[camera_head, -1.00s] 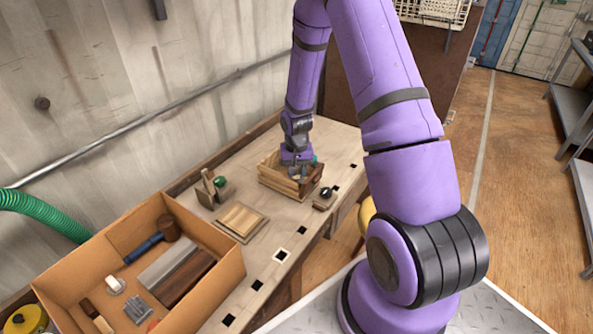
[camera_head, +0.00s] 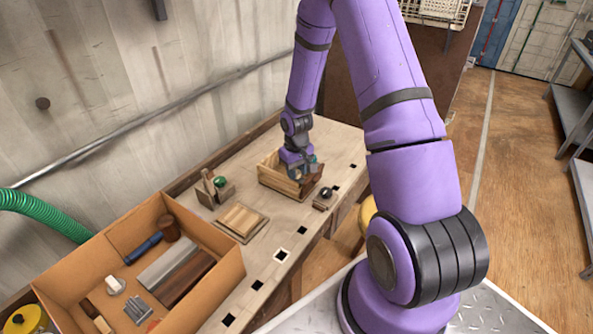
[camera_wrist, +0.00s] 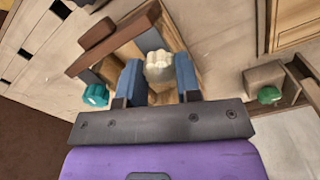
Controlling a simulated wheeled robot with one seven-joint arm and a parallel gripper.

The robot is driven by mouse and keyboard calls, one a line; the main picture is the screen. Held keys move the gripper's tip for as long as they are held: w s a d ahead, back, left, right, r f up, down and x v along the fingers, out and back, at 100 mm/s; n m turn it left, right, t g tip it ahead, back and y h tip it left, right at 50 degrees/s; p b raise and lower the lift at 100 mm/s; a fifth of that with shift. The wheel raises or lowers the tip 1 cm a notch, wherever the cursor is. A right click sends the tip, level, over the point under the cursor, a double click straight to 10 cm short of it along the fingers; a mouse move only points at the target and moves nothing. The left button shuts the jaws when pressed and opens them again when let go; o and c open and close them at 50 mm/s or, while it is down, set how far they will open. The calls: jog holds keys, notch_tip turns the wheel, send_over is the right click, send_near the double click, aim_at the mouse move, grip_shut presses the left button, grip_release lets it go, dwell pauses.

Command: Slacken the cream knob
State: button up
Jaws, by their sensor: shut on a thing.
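The cream knob (camera_wrist: 159,66), with a lobed rim, shows in the wrist view between the two blue fingers of my gripper (camera_wrist: 160,78). The fingers are shut on its sides. The knob belongs to an open wooden box-like frame (camera_head: 268,182) on the bench, and my gripper (camera_head: 298,176) reaches down into that frame in the head view. Its fingers and the knob are small and partly hidden there. A teal knob (camera_wrist: 96,95) sits to the left of the fingers in the wrist view, apart from them.
A green knob (camera_wrist: 269,94) on a wooden block stands to the right in the wrist view. On the bench (camera_head: 340,140) are a square wooden panel (camera_head: 241,221), a small block with a black knob (camera_head: 325,194), and an orange tray (camera_head: 108,240) of tools.

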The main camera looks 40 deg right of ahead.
dwell(0.3)
jog(key=o, duration=0.9)
notch_tip(320, 180, up, 11)
jog(key=shift+f, duration=0.1)
dwell(0.4)
